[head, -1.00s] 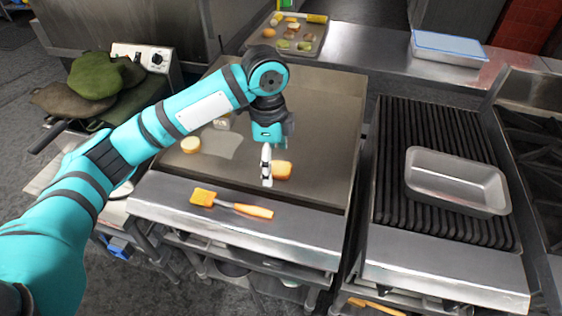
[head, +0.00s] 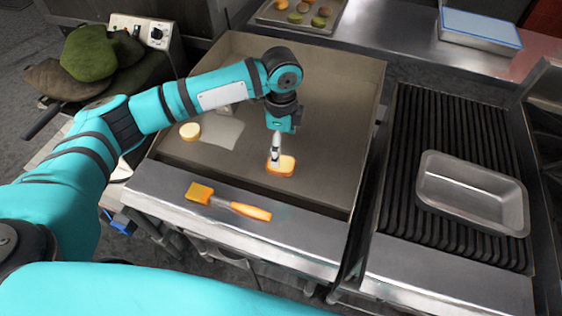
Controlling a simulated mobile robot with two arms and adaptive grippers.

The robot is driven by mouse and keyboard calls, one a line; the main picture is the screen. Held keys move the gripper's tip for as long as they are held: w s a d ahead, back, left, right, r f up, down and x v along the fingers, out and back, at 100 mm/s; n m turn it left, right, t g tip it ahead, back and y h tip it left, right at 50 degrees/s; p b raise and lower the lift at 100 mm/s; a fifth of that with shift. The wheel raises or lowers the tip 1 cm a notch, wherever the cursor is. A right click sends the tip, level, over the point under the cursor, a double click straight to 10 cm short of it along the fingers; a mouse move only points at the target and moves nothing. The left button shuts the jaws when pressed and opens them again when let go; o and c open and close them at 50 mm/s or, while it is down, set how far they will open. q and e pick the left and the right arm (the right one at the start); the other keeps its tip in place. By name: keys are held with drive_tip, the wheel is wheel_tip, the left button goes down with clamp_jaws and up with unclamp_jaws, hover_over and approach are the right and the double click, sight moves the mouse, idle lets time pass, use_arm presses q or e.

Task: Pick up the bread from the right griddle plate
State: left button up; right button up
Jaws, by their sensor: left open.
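The bread (head: 285,167), an orange-brown slice, lies on the right part of the flat griddle plate (head: 325,120). My left gripper (head: 275,158) points down right at the bread, its fingers in front of the bread's left part. The gripper is open; I cannot tell whether the fingers touch the bread. A second round, pale piece of bread (head: 189,131) lies on the left of the griddle, next to a paper-like sheet (head: 218,130). My right gripper is not in view.
A brush with an orange handle (head: 230,203) lies on the griddle's front ledge. A metal pan (head: 473,192) sits on the ribbed grill (head: 412,140) to the right. A tray (head: 275,14) with several food pieces stands behind. Green and brown cloth-like items (head: 88,55) lie at the left.

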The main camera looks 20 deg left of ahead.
sight(281, 163)
use_arm(q)
wheel_tip(281, 163, down, 3)
drive_tip(key=shift+w+r, duration=0.1)
drive_tip(key=shift+f+p, duration=0.25)
drive_tip(key=shift+p, duration=0.05)
wheel_tip(281, 163, down, 4)
drive_tip(key=shift+r+p, duration=0.2)
drive_tip(key=shift+p, duration=0.45)
drive_tip(key=shift+f, duration=0.6)
drive_tip(key=c, duration=1.1)
drive_tip(key=shift+c, duration=0.3)
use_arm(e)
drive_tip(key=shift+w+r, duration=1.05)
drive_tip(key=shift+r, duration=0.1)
use_arm(q)
drive_tip(key=shift+r, duration=0.15)
